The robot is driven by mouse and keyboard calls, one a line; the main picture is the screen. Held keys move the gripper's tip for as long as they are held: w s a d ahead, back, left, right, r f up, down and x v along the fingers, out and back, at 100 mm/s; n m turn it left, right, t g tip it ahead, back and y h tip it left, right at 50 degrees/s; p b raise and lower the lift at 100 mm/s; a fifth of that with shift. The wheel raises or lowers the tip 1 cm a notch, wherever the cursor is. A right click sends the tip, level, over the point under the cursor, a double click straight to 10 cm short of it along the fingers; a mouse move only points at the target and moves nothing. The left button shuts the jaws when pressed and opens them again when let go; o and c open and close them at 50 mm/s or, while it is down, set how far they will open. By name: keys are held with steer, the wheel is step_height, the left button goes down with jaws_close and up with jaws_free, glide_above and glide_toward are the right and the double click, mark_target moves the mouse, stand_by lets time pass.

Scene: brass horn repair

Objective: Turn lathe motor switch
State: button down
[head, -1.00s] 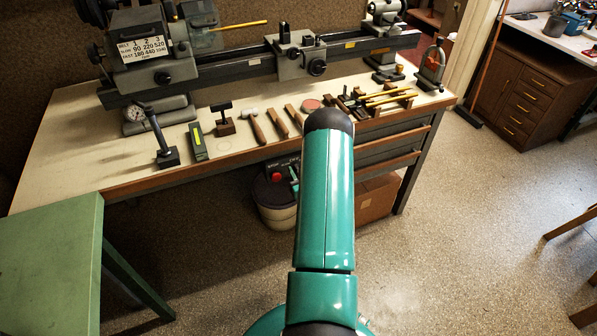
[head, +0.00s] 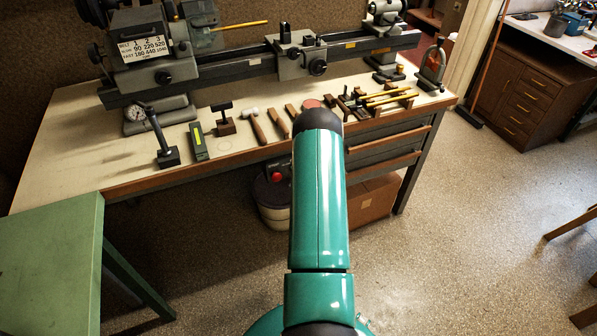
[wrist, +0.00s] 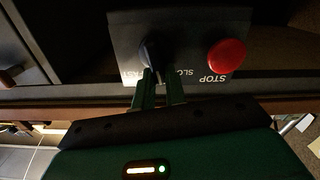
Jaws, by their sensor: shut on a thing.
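The lathe (head: 290,62) stands at the back of the bench. Its switch plate (wrist: 190,20) is dark, with a black knob (wrist: 149,52) and a red STOP button (wrist: 226,56) to the knob's right. White lettering for slow and fast sits under the knob, partly covered by my fingers. My gripper (wrist: 158,82) has its green fingers shut on the knob's lower part. In the head view the red button (head: 276,177) shows below the bench's front edge, while my arm hides the knob and gripper.
Hand tools, including a hammer (head: 255,126), lie along the bench top (head: 85,140). A bin (head: 272,211) and a cardboard box (head: 372,200) stand underneath. A green table (head: 50,250) is at the left.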

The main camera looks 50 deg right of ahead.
steer(key=n, duration=0.3)
steer(key=a+n, duration=0.1)
steer(key=n, duration=0.1)
steer(key=shift+w+f+n, duration=0.2)
steer(key=shift+f+n, duration=0.05)
steer(key=shift+n, duration=0.05)
stand_by(0.4)
steer(key=c, duration=1.4)
jaws_free()
steer(key=shift+c, duration=0.2)
steer(key=v, duration=1.3)
steer(key=shift+s+a, duration=0.15)
steer(key=shift+s, duration=0.2)
